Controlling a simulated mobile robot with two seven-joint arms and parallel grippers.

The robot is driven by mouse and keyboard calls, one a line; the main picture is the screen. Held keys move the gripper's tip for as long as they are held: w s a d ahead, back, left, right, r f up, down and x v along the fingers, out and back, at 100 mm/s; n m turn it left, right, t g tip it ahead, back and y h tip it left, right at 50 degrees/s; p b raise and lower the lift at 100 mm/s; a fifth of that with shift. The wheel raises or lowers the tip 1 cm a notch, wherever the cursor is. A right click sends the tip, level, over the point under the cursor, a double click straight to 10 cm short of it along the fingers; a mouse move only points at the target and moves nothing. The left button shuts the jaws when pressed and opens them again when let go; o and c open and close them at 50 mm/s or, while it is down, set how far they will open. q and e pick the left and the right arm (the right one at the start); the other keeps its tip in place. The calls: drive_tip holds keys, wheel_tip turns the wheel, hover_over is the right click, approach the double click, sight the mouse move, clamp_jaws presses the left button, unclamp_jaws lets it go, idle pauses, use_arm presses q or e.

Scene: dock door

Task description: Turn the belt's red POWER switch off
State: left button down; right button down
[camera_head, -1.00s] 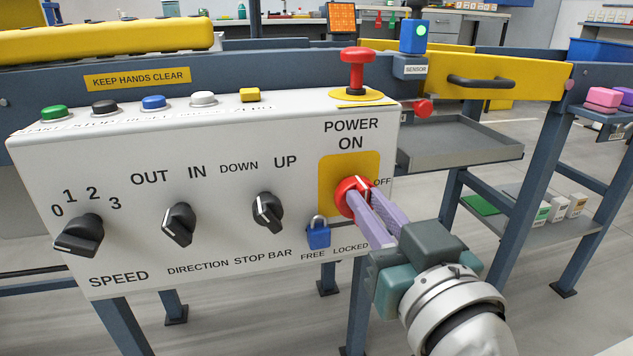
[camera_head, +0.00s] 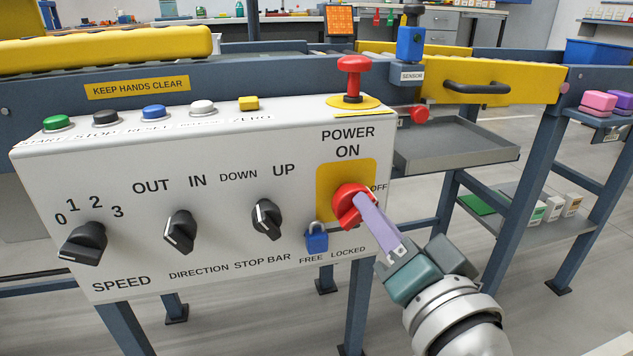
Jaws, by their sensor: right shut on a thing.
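The red POWER switch (camera_head: 345,205) sits on a yellow plate (camera_head: 330,179) at the right end of the white control panel (camera_head: 200,150). ON is printed above it and OFF to its upper right. My right gripper (camera_head: 363,203) is shut on the red switch, with its lilac fingers seen nearly edge-on, one mostly covering the other. The fingers hide the right part of the knob, so its pointer is hard to read. My left gripper is out of view.
A blue padlock (camera_head: 316,238) hangs just left below the switch. A red mushroom button (camera_head: 353,80) stands on the panel top. Black knobs, including the stop bar knob (camera_head: 266,218), are to the left. A grey tray (camera_head: 455,150) is behind right.

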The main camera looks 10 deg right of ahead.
drive_tip(key=shift+d+f+m+b, duration=0.1)
drive_tip(key=shift+f+m+b, duration=0.1)
drive_tip(key=shift+m, duration=1.2)
drive_tip(key=shift+d+f+m+b, duration=0.1)
drive_tip(key=shift+m+b, duration=0.05)
drive_tip(key=shift+m, duration=1.25)
drive_tip(key=shift+f+m+b, duration=0.15)
drive_tip(key=shift+m+b, duration=0.05)
drive_tip(key=shift+m, duration=1.2)
drive_tip(key=c, duration=0.9)
unclamp_jaws()
drive_tip(key=shift+o, duration=0.2)
drive_tip(key=s+p, duration=0.2)
drive_tip(key=s, duration=0.8)
drive_tip(key=shift+d, duration=0.15)
